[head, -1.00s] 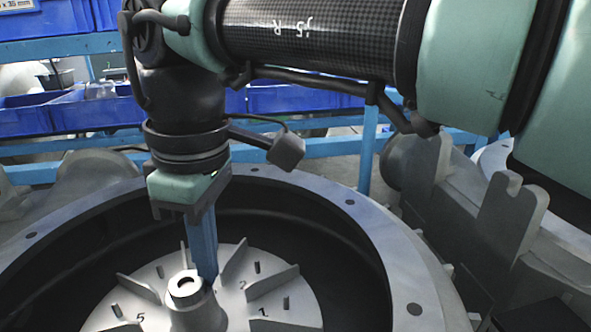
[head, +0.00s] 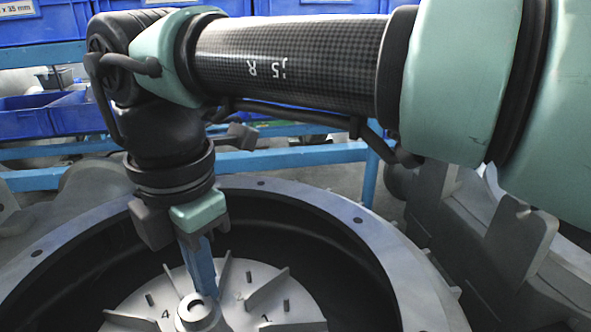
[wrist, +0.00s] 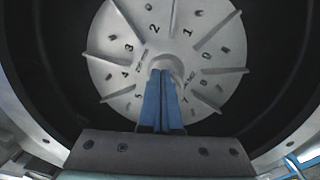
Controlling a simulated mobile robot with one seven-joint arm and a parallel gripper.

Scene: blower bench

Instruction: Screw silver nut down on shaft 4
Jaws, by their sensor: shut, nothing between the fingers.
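The grey numbered impeller (head: 240,314) lies inside the round housing, with fins, short upright shafts and a central hub (head: 198,311). The numeral 4 shows left of the hub, with a shaft (head: 149,299) beside it. In the wrist view the 4 is on the left of the impeller, with a small stud (wrist: 109,76) near it. My gripper (wrist: 162,73) has its blue fingers together and empty. In the head view my gripper (head: 206,288) slants down over the impeller just behind the hub. I cannot make out a silver nut in either view.
The housing's wide flange (head: 322,211) with bolt holes rings the dark cavity around my gripper. Raised fins (head: 268,285) stand between the shafts. Another grey casting (head: 515,255) stands at the right. Blue bins (head: 75,112) on a blue rack are behind.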

